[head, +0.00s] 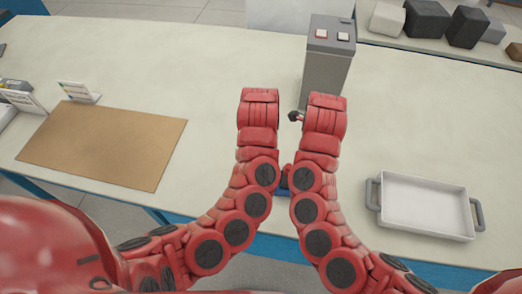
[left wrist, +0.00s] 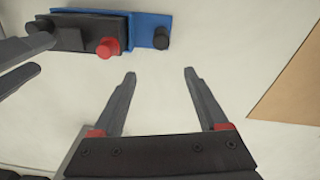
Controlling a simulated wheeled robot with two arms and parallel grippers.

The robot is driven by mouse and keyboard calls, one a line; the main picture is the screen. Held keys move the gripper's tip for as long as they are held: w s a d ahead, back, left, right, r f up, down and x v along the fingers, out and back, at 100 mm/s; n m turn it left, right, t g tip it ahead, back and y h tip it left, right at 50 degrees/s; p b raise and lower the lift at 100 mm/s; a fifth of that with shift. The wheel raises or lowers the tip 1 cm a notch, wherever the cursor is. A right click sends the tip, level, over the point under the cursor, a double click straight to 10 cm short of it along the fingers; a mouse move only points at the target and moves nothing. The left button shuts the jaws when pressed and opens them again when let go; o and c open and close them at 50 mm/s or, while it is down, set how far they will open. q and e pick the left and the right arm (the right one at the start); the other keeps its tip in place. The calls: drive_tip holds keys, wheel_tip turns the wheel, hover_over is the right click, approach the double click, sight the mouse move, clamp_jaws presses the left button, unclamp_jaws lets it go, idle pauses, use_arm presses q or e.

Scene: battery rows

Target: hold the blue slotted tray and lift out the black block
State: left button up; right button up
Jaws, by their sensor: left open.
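In the left wrist view the blue slotted tray (left wrist: 148,30) lies flat on the table at the top. The black block (left wrist: 72,37) sits on it, with a red knob (left wrist: 104,48) at its edge. A dark knob (left wrist: 162,38) stands at the tray's right end. My left gripper (left wrist: 160,75) is open and empty, apart from the tray. Two grey fingers of my right gripper (left wrist: 45,55) reach in from the left, spread apart, close to the block's left end.
A grey box (head: 327,65) with two buttons stands behind my arms. A white tray with grey handles (head: 422,207) is at the right. A brown board (head: 103,145) lies at the left, with small cards behind it. Dark and light blocks sit on a back table. Table between is clear.

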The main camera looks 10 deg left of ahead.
use_arm(q)
drive_tip(key=shift+g, duration=0.3)
drive_tip(key=f, duration=1.1)
drive_tip(key=s+f, duration=0.1)
drive_tip(key=f, duration=0.4)
drive_tip(key=shift+f, duration=0.4)
drive_tip(key=shift+c, duration=0.2)
clamp_jaws()
idle(0.4)
